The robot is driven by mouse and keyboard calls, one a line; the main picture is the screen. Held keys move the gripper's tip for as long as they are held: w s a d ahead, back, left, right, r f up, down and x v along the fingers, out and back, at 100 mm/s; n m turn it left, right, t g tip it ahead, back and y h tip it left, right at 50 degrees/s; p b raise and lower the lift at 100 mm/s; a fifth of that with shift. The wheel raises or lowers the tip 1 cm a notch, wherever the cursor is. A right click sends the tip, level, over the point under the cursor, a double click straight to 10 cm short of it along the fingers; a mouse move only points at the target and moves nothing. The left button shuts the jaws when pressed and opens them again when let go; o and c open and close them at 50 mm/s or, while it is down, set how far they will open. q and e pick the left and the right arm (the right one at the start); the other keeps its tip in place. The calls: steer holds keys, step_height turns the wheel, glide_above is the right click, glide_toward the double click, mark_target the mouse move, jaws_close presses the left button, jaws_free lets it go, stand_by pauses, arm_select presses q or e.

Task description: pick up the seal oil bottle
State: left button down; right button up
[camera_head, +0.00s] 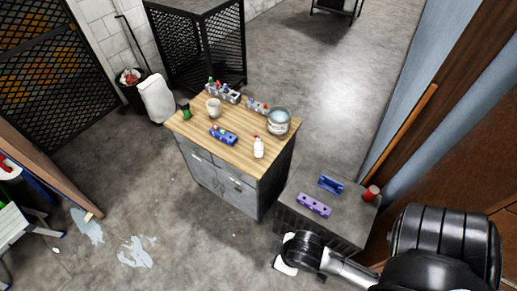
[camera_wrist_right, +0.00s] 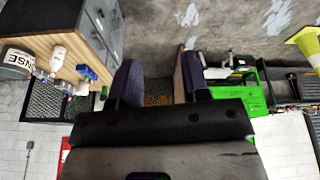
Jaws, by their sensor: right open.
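A small white bottle with a reddish cap (camera_head: 258,147) stands upright near the front right corner of the wooden-topped cabinet (camera_head: 205,133); its label is too small to read, so I cannot confirm it is the seal oil bottle. It also shows upside down at the left of the right wrist view (camera_wrist_right: 59,57). My right arm comes in at the lower right of the head view. My right gripper (camera_wrist_right: 159,78) is open and empty, its two dark fingers apart, well away from the bottle. My left gripper is out of view.
On the cabinet top are a can (camera_head: 279,122), a white cup (camera_head: 213,108), a blue block holder (camera_head: 223,134) and a green bottle (camera_head: 186,111). A lower grey cabinet (camera_head: 350,217) carries a purple holder (camera_head: 314,205), a blue holder (camera_head: 330,184) and a red can (camera_head: 371,193).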

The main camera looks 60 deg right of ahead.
steer(key=shift+o, duration=0.5)
steer(key=o, duration=0.7)
steer(key=shift+c, duration=0.2)
steer(key=shift+d, duration=0.1)
